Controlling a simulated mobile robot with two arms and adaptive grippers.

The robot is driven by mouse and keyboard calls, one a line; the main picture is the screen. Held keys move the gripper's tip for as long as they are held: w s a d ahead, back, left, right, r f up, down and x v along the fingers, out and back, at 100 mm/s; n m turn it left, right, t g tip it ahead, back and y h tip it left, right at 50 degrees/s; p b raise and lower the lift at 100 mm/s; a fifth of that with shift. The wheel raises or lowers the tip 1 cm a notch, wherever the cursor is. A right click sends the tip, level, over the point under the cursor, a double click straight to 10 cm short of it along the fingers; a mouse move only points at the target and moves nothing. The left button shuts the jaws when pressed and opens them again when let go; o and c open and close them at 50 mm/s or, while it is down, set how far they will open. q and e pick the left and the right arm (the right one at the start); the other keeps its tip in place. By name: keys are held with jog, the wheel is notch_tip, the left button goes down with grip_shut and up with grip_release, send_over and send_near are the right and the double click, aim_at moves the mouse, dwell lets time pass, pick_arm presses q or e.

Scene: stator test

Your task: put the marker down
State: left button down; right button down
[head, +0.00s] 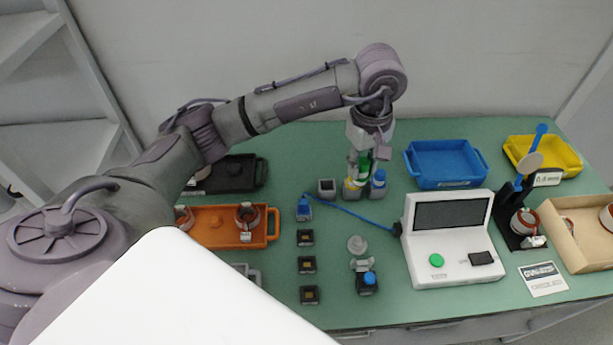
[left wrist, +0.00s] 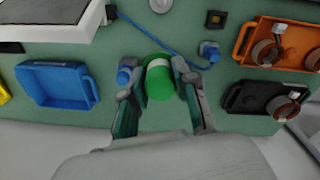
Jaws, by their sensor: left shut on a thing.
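The green marker (head: 364,163) is between the fingers of my left gripper (head: 361,160), which is shut on it. In the left wrist view the green marker (left wrist: 159,82) shows end-on with a pale band, between both fingers of the left gripper (left wrist: 158,72). It is above the back middle of the table, close to a yellow-ringed holder (head: 352,187) and a blue-capped holder (head: 378,178). I cannot tell whether its lower end touches a holder. My right gripper is not in view.
A grey square holder (head: 327,188) stands left of the gripper. A blue tray (head: 446,182) lies to its right. The white tester (head: 440,262) with a blue cable is in front. An orange tray (head: 220,236) and black tray (head: 246,172) lie left.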

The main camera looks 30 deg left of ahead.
pick_arm(q)
jog(key=w+d+f+n+b, duration=0.1)
jog(key=w+f+n, duration=0.2)
jog(key=w+n, duration=0.65)
jog(key=s+a+f+p, duration=0.2)
jog(key=a+f, duration=0.1)
jog(key=s+a+f+n+p, duration=0.1)
jog(key=a+f+p, duration=0.1)
jog(key=a+f, duration=0.2)
jog(key=s+a+f+n+p, duration=0.1)
jog(key=s+a+f+p, duration=0.1)
jog(key=a+f, duration=0.1)
jog(key=shift+s+a+f, duration=0.15)
jog(key=shift+s+a, duration=0.1)
jog(key=shift+s, duration=0.05)
jog(key=shift+f, duration=0.15)
jog(key=shift+f, duration=0.1)
jog(key=shift+f+b, duration=0.4)
jog(key=shift+b, duration=0.2)
